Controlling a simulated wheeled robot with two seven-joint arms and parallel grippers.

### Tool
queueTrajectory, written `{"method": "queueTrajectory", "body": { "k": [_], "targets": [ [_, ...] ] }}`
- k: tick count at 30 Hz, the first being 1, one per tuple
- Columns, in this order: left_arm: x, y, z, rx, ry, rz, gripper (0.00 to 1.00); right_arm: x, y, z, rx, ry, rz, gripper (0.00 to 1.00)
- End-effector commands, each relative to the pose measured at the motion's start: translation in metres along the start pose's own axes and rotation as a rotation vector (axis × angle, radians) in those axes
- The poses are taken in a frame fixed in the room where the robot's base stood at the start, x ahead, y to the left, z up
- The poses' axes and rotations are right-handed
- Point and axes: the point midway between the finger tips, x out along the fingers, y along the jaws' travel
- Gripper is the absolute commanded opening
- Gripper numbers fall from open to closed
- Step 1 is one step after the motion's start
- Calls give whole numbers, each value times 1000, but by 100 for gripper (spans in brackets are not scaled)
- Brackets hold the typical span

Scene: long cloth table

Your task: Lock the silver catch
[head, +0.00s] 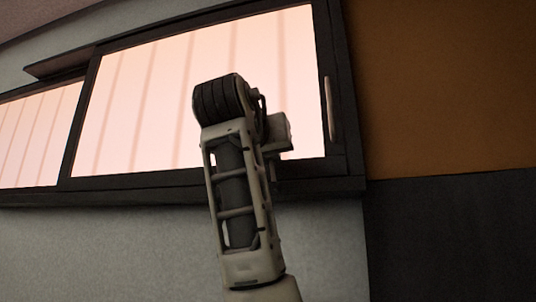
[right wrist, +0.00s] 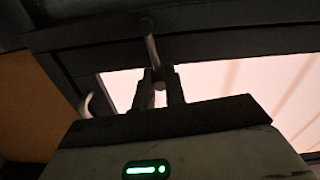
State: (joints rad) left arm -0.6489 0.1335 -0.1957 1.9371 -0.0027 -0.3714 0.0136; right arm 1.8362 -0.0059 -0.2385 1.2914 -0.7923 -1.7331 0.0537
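In the right wrist view a slim pale silver lever, which looks like the catch (right wrist: 150,45), stands out from the dark window frame. Its lower end meets the fingertips of my right gripper (right wrist: 158,80). The two dark fingers have a narrow gap between them with light showing through. I cannot tell whether they grip the lever or only stand around its end. In the head view my right arm covers the catch, and the gripper (head: 278,132) shows only in part, in front of the window's lower right. My left gripper is in neither view.
The window (head: 200,90) has a black frame (head: 150,188) and bright panes. A pale curved handle (head: 329,108) sits on its right edge; it also shows left of the fingers in the right wrist view (right wrist: 88,108). An orange and dark wall (head: 440,90) lies to the right.

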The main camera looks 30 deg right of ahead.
Motion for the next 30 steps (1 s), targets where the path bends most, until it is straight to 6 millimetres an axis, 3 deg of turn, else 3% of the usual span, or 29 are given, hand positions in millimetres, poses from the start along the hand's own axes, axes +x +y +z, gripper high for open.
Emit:
{"method": "queueTrajectory", "body": {
  "k": [9,17,18,20,30],
  "targets": [
    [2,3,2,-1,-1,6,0,-1,17,2,313,1,-2,0],
    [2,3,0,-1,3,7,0,0,18,2,327,2,0,0],
    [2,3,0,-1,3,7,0,0,18,2,327,2,0,15],
    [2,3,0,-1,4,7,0,0,18,2,326,1,0,32],
    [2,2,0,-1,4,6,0,-3,18,2,325,1,-1,34]
  ]
}}
